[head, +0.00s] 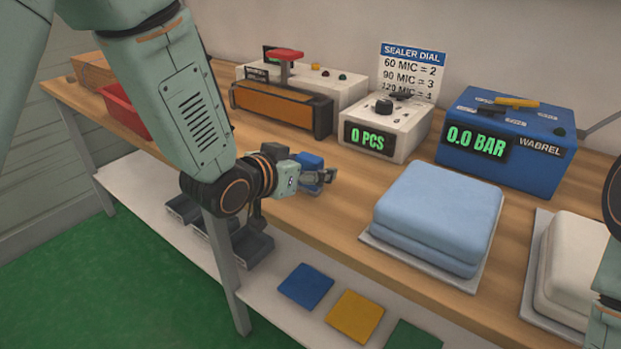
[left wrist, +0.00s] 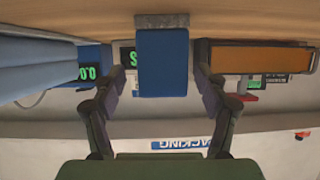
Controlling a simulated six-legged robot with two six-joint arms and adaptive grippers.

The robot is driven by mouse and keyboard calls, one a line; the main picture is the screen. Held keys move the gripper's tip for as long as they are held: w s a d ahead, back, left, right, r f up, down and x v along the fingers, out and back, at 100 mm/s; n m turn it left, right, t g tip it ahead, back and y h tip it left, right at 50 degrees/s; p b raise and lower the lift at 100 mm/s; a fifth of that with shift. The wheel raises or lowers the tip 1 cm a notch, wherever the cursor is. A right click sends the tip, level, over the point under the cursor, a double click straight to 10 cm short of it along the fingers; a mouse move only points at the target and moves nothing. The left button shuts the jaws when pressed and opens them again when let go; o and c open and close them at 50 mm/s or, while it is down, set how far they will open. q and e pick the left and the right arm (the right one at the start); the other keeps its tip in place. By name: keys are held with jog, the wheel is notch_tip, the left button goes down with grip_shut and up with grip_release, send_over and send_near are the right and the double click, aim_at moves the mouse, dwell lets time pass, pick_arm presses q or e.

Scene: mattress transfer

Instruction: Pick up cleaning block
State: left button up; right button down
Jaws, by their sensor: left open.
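The cleaning block appears to be the small blue block with a grey layer (left wrist: 162,65); it lies on the wooden bench and shows in the head view as a blue patch (head: 306,160) partly hidden by my left gripper. My left gripper (head: 322,178) is low over the bench, in front of the sealer and the counter. It is open. In the upside-down left wrist view, its two fingers stand on either side of the block with small gaps, and I see no contact. My right gripper is outside the views; only part of my right arm shows at the right edge.
An orange-fronted sealer (head: 277,108) and a white counter reading 0 PCS (head: 375,142) stand behind. A blue gauge box (head: 520,175) stands farther right. Folded blue fabric (head: 437,215) on a tray and a white stack (head: 575,265) occupy the bench's right. A red bin (head: 122,108) is left.

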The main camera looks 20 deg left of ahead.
pick_arm(q)
jog(key=shift+w+d+f, duration=0.2)
jog(key=shift+w+d, duration=0.15)
jog(key=shift+w, duration=0.25)
jog(key=shift+a, duration=0.55)
jog(key=shift+d, duration=0.35)
jog(key=c, duration=0.4)
jog(key=shift+a, duration=0.25)
jog(key=c, duration=0.4)
jog(key=shift+d, duration=0.15)
jog(key=c, duration=0.5)
